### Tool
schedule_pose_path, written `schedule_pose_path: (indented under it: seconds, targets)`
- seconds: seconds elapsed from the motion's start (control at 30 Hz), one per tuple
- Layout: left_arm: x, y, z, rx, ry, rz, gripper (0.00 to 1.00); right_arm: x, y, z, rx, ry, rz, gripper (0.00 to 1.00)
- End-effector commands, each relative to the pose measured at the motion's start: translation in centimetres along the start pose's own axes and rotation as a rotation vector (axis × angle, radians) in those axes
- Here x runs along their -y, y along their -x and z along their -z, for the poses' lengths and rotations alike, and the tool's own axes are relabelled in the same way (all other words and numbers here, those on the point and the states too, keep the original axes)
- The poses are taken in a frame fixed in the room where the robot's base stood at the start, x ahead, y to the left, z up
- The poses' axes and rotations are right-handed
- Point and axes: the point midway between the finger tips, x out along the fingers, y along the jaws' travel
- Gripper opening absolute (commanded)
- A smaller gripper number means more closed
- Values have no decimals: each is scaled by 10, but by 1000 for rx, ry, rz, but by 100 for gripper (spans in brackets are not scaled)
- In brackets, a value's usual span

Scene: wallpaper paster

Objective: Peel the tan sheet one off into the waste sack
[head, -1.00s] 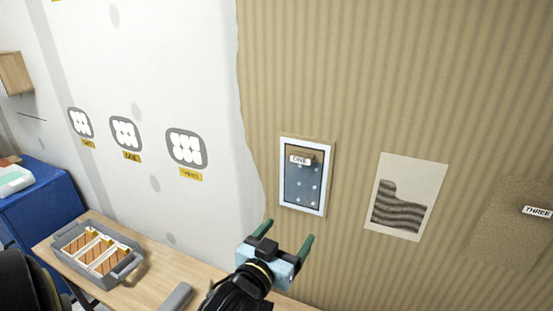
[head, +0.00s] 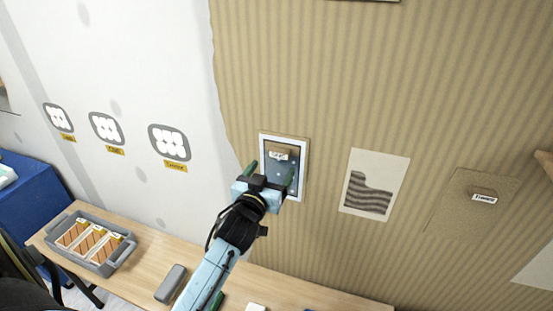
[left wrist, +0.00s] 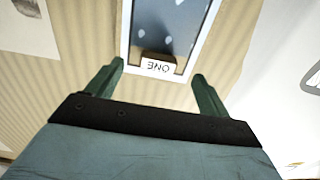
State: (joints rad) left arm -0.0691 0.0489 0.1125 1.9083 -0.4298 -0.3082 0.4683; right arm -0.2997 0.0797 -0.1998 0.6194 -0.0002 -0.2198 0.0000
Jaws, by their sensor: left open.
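The label ONE is on a small tan tab (head: 281,153) near the top of a white-framed panel (head: 303,165) on the wall. Inside the frame is a blue-grey surface with pale dots. My left gripper (head: 270,174) is open in front of the frame's lower part, its fingers hiding some of it. In the left wrist view the tab (left wrist: 158,65) appears upside down between the open fingers (left wrist: 158,72), with nothing visibly gripped. Whether the fingers touch anything is unclear. I cannot make out a waste sack. My right gripper is not in view.
A patterned sheet (head: 366,190) and a tan panel labelled THREE (head: 465,215) are on the ribbed tan wall to the right. A wooden bench (head: 150,262) below holds a grey tray (head: 120,252) and a grey block (head: 171,283). A blue cabinet (head: 35,205) stands left.

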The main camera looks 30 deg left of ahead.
Motion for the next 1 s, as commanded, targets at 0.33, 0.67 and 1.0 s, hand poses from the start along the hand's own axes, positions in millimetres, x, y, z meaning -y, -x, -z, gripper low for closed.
schedule_pose_path:
  seconds: [0.33, 0.67, 1.0]
  targets:
    - [0, -50, 1, -1, 1, -1, 80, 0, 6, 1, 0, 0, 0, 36]
    - [0, -56, 0, -1, 0, -1, 80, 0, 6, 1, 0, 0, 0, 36]
    - [0, -56, 0, 0, 0, -1, 46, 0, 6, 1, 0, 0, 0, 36]
